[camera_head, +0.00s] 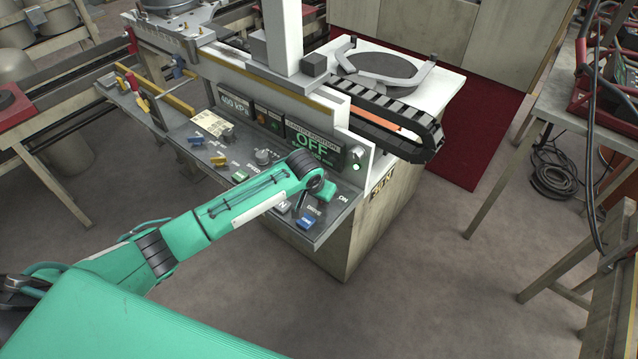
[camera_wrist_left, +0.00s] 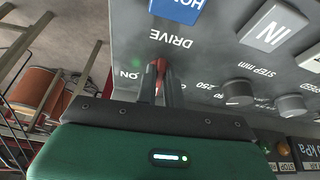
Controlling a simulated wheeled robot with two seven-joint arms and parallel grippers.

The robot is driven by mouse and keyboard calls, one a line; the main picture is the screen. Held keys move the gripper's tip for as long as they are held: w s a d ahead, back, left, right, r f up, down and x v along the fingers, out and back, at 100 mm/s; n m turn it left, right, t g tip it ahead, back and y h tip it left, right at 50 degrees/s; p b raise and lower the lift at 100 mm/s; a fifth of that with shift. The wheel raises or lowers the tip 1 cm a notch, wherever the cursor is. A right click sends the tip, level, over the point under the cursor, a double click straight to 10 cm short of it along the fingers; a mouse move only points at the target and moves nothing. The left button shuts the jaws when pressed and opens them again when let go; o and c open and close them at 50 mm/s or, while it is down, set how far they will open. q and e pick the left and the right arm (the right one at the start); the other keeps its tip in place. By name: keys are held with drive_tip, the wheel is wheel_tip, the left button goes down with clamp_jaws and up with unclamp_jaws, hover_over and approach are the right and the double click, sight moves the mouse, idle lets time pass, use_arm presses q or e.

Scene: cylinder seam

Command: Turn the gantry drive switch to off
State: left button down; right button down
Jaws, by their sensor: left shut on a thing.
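The drive switch, a small red lever (camera_wrist_left: 160,68), shows on the grey panel in the left wrist view, beside the upside-down words DRIVE and ON. My left gripper (camera_wrist_left: 161,88) is shut on the lever, with a dark finger on each side of it. In the head view my left gripper (camera_head: 301,203) reaches down to the panel's right end, between the DRIVE and ON labels, and hides the lever. The exact angle of the lever cannot be told. A display (camera_head: 312,144) above the panel reads OFF in green. My right gripper is not in view.
Floor in front of the cabinet is clear.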

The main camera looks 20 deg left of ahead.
use_arm(q)
drive_tip(key=n+p, duration=0.1)
drive_tip(key=n+y+p, duration=0.1)
drive_tip(key=d+n+p, duration=0.1)
drive_tip(key=shift+r+n+p, duration=0.25)
drive_tip(key=shift+n+p, duration=0.05)
drive_tip(key=shift+n, duration=0.1)
drive_tip(key=n+p, duration=0.1)
drive_tip(key=n+y, duration=0.1)
drive_tip(key=shift+d+f+n+p, duration=0.1)
drive_tip(key=shift+d+n+p, duration=0.15)
drive_tip(key=shift+n+p, duration=0.15)
drive_tip(key=shift+w+n+y+p, duration=0.1)
drive_tip(key=shift+n+y+p, duration=0.2)
drive_tip(key=shift+n+y, duration=0.15)
drive_tip(key=shift+f+n, duration=0.1)
drive_tip(key=shift+n, duration=0.15)
drive_tip(key=c, duration=1.5)
unclamp_jaws()
drive_tip(key=shift+b+v, duration=1.6)
drive_tip(key=shift+v, duration=5.3)
